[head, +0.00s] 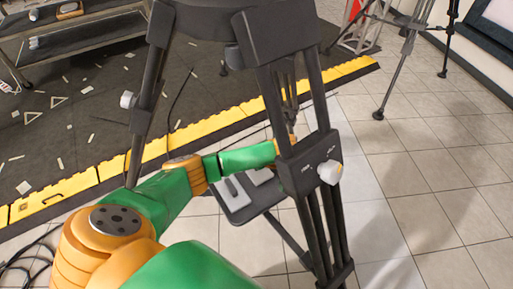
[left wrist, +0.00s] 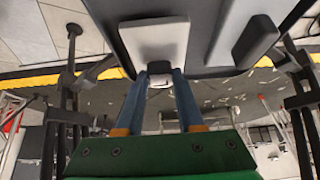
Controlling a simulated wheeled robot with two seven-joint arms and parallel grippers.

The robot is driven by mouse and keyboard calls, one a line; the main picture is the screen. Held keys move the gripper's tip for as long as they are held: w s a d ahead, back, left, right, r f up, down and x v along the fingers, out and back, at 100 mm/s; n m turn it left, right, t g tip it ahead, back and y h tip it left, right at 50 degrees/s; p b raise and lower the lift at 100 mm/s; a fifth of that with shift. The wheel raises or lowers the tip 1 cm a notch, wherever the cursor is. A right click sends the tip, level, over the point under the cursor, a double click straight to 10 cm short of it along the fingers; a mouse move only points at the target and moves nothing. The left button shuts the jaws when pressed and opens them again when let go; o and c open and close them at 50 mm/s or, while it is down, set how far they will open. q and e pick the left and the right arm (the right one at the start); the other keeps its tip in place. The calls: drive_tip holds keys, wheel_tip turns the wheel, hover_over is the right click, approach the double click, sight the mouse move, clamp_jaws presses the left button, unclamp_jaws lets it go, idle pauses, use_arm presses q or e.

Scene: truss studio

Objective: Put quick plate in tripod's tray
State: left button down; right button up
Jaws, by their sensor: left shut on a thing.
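The tripod (head: 300,165) stands in front of me, its dark tray (head: 258,203) low between the legs. Two pale grey pieces (head: 233,192) show at the tray in the head view, partly covered by my arm. In the left wrist view my left gripper (left wrist: 161,77) is shut on the pale quick plate (left wrist: 155,40), gripping its near end. The plate lies against the dark tray (left wrist: 203,45) in that view; I cannot tell if it rests there. In the head view the fingers are hidden behind a tripod leg. My right gripper is not in view.
A dark, block-like piece (left wrist: 256,42) shows beside the plate in the left wrist view. The tripod legs crowd my left arm. A dark mat with yellow edging (head: 90,183) lies behind, with scattered bits. A metal cart (head: 85,30) stands back left. Tiled floor is open at right.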

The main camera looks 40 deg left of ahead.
use_arm(q)
drive_tip(key=shift+f, duration=0.55)
drive_tip(key=shift+r, duration=0.1)
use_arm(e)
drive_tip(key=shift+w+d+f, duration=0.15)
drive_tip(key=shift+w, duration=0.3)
use_arm(q)
drive_tip(key=c, duration=0.5)
unclamp_jaws()
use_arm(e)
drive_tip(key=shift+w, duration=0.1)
use_arm(q)
drive_tip(key=shift+r, duration=0.2)
drive_tip(key=p+v, duration=0.3)
drive_tip(key=v, duration=0.4)
drive_tip(key=shift+f, duration=0.1)
drive_tip(key=shift+d+r, duration=0.15)
drive_tip(key=shift+r, duration=0.05)
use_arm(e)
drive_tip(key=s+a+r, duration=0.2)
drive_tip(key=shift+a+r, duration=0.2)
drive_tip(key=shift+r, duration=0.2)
